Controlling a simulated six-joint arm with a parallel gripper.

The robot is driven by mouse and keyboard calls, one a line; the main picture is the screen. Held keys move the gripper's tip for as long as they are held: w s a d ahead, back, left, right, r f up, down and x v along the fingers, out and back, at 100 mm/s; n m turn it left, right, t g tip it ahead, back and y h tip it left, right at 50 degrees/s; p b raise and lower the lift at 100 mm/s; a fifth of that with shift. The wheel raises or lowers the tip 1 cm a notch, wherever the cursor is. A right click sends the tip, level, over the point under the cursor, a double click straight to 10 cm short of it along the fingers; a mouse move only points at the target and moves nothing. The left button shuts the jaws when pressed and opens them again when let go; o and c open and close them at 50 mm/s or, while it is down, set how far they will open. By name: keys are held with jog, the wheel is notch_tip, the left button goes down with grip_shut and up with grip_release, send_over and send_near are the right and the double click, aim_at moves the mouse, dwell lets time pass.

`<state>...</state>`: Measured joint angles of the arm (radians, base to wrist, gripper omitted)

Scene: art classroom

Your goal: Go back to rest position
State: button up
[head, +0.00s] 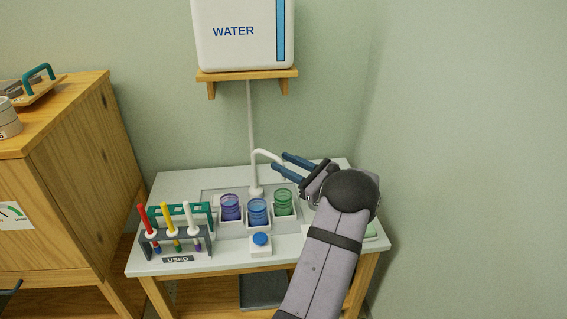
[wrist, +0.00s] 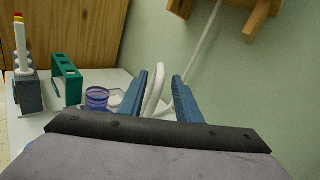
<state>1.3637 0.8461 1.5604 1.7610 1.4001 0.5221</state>
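My gripper (head: 286,164) is above the back right part of the white table (head: 165,184), near the curved white tap (head: 262,154). Its two blue fingers are apart with a gap between them and hold nothing that I can see. In the wrist view the gripper (wrist: 165,78) also shows its fingers spread, with the white tap (wrist: 153,92) seen between them. I cannot tell whether the fingers touch the tap.
Purple (head: 231,208), blue (head: 258,212) and green (head: 283,203) jars stand in a white holder. A blue-button box (head: 261,245) is in front. A "USED" rack (head: 177,243) holds brushes at left. A water tank (head: 235,50) sits on a wall shelf above.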

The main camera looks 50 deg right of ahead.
jog(key=shift+r, duration=0.1)
jog(key=a+r+n+g+y+p, duration=0.1)
jog(key=a+r+n+y+p, duration=0.45)
jog(key=a+r+n, duration=0.6)
jog(key=w+a+f+n+g+y+b, duration=0.15)
jog(key=a+f+g, duration=0.25)
jog(key=a, duration=0.5)
jog(key=w+a+f+n+g+y+b, duration=0.1)
jog(key=w+a+f+n+g+y, duration=0.2)
jog(key=a, duration=0.5)
jog(key=s+a+f+n+g, duration=0.35)
jog(key=a+f+g, duration=0.2)
jog(key=a, duration=0.45)
jog(key=s+a+f+n+g+h+b, duration=0.2)
jog(key=s+a+f+n+h, duration=0.35)
jog(key=s+n, duration=0.2)
jog(key=s+a+f+n+g+h+b, duration=0.1)
jog(key=s+a+f+n+g+h, duration=0.25)
jog(key=s+f+n, duration=0.35)
notch_tip(320, 180, up, 30)
jog(key=t+p, duration=0.1)
jog(key=p, duration=2.8)
jog(key=shift+w+f, duration=0.15)
jog(key=shift+w, duration=0.2)
